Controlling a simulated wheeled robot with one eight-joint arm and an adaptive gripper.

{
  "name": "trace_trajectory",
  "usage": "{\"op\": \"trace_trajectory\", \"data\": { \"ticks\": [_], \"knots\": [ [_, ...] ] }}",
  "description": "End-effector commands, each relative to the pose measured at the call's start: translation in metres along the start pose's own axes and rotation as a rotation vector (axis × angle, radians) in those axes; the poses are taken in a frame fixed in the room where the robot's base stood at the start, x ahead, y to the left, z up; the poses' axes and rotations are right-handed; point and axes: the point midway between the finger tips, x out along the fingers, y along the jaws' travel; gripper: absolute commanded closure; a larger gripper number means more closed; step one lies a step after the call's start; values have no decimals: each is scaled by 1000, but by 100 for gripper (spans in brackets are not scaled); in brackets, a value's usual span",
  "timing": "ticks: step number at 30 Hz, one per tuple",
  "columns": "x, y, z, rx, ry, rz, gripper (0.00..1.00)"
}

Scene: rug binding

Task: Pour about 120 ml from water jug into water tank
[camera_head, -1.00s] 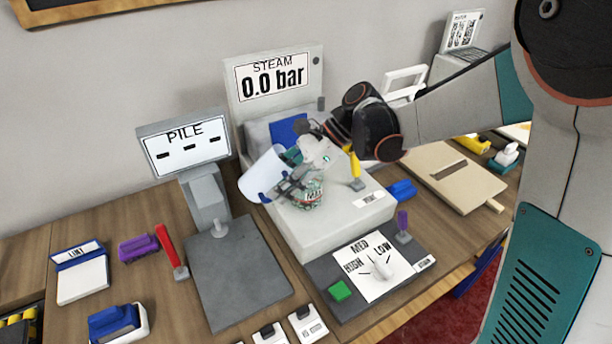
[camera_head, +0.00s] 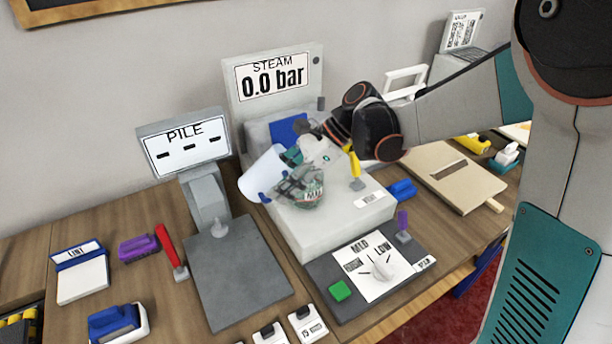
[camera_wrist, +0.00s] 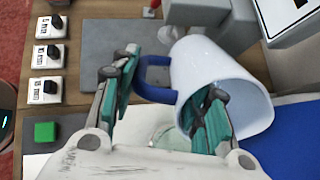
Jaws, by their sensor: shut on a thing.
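The white water jug (camera_head: 261,174) with a blue handle (camera_wrist: 155,80) is held tilted above the grey steam unit. The jug also shows in the wrist view (camera_wrist: 225,78), with its open mouth turned partly toward the camera. My gripper (camera_wrist: 172,82) is shut on the jug, with one finger on each side of its wall or handle; the exact contact is hard to tell. I cannot make out any water stream.
The steam unit (camera_head: 335,222) has a 0.0 bar display (camera_head: 272,78) and a raised blue panel (camera_head: 289,131) behind the jug. The PILE display stand (camera_head: 184,143) is close on the left. A yellow lever (camera_head: 355,170) stands to the right. The grey plate (camera_head: 235,275) is bare.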

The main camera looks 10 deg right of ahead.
Motion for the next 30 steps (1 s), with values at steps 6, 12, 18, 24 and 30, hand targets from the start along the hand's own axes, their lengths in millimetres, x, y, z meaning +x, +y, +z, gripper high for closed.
{"op": "trace_trajectory", "data": {
  "ticks": [6,12,18,24,30],
  "knots": [
    [0,0,0,0,-1,0,100],
    [-2,0,2,-1,19,1,100],
    [4,0,2,-2,125,4,100],
    [22,1,1,-4,279,7,100],
    [33,0,7,-3,422,8,100]
  ]
}}
